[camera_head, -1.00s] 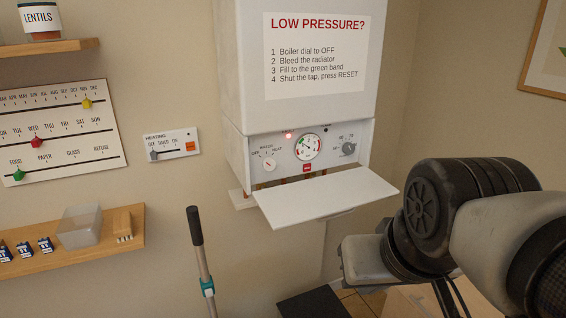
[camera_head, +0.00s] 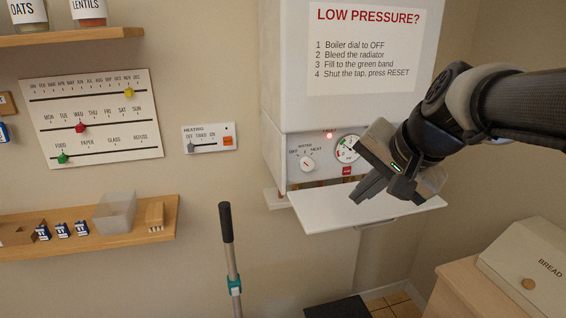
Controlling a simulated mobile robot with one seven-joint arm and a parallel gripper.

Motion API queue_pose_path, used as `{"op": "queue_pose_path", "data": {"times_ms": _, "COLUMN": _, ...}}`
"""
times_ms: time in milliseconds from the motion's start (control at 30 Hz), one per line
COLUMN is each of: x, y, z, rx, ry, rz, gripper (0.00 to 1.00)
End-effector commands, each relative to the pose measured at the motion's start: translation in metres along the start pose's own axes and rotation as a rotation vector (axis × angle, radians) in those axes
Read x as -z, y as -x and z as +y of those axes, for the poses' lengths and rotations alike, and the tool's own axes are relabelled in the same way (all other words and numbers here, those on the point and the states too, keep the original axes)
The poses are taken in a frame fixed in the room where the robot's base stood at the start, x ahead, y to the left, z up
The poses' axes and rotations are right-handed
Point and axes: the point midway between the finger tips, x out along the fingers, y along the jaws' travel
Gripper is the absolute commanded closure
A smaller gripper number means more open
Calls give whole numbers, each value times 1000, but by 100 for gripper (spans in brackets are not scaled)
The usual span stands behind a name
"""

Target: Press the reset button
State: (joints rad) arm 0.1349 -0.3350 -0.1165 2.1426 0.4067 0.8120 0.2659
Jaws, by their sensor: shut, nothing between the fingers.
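The white boiler (camera_head: 305,100) hangs on the wall with its flap (camera_head: 325,211) folded down. On its control panel, a small red button (camera_head: 347,171) with lettering too small to read sits below the round pressure gauge (camera_head: 346,148); it looks like the reset button. A red light (camera_head: 329,135) glows above. My gripper (camera_head: 362,196) is shut and empty, in front of the panel's right part and over the flap, pointing down and left. Its fingertips appear just right of and below the red button; I cannot tell the depth gap.
A white dial (camera_head: 307,164) is left of the gauge. A heating switch (camera_head: 209,138) is on the wall. A pole with a black grip (camera_head: 227,222) stands in front. A shelf (camera_head: 165,233) holds a clear bin (camera_head: 115,211). A bread box (camera_head: 520,265) is at lower right.

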Motion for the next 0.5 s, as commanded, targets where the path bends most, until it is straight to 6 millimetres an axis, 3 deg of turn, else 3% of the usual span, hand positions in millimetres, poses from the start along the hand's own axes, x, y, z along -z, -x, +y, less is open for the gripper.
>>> {"op": "queue_pose_path", "data": {"times_ms": 33, "x": 25, "y": -17, "z": -1, "rx": 18, "ry": -104, "rz": 14, "gripper": 100}}
{"op": "queue_pose_path", "data": {"times_ms": 200, "x": 99, "y": -51, "z": -7, "rx": 93, "ry": -396, "rz": 71, "gripper": 100}}
{"op": "queue_pose_path", "data": {"times_ms": 333, "x": 135, "y": -68, "z": -4, "rx": 132, "ry": -535, "rz": 100, "gripper": 100}}
{"op": "queue_pose_path", "data": {"times_ms": 500, "x": 155, "y": -76, "z": -2, "rx": 154, "ry": -610, "rz": 118, "gripper": 100}}
